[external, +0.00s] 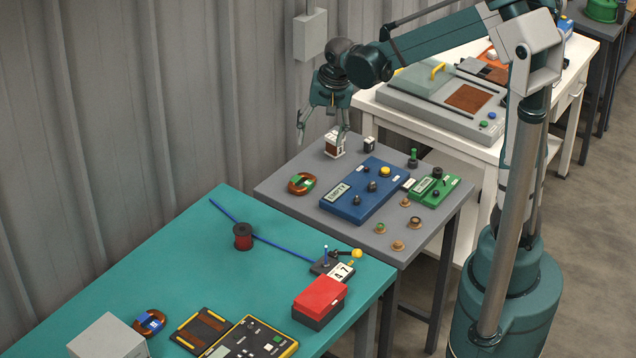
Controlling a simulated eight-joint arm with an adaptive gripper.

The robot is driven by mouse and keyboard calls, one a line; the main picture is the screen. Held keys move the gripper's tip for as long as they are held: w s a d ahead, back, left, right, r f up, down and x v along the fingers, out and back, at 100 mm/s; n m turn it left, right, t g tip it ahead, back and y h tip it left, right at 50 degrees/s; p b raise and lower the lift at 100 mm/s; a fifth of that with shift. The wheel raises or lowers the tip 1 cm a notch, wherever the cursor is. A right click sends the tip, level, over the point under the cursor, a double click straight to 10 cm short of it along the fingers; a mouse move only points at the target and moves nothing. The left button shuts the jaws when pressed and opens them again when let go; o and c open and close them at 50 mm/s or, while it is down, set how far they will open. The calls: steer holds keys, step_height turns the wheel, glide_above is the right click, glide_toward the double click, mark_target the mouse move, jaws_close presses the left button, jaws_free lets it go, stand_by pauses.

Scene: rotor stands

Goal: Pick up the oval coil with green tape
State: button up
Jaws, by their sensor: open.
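The oval coil with green tape (302,183) lies flat on the left part of the grey table (290,201). It is copper-coloured with green bands. My gripper (321,143) is open and points down above the back left of the grey table, higher in the picture than the coil and a little to its right. One finger shows close to a small white-and-brown block (334,145); I cannot tell whether they touch. Nothing shows between the fingers for certain. A second coil, with blue tape (149,323), lies on the teal table at the front left.
A blue instrument box (362,190) stands right of the coil. A small black-and-white block (369,144), a green board (435,190) and several small round parts share the grey table. The teal table (160,262) adjoins in front. A ribbed wall (150,100) rises behind.

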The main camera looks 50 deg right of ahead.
mark_target(302, 177)
steer(key=w+d+f+m+g+p, duration=0.1)
steer(key=w+f+m, duration=0.2)
steer(key=w+f, duration=0.2)
steer(key=w+d+f+m+g, duration=0.1)
steer(key=w+d+f+m, duration=0.1)
steer(key=w+f, duration=0.3)
step_height(302, 177, down, 4)
steer(key=shift+d+f+m+g+p, duration=0.2)
steer(key=shift+m+g+p, duration=0.15)
steer(key=shift+m, duration=0.25)
steer(key=shift+f, duration=1.3)
steer(key=shift+f, duration=0.1)
steer(key=shift+d+f, duration=0.15)
steer(key=shift+f, duration=2.35)
steer(key=shift+c, duration=0.3)
steer(key=c, duration=1.1)
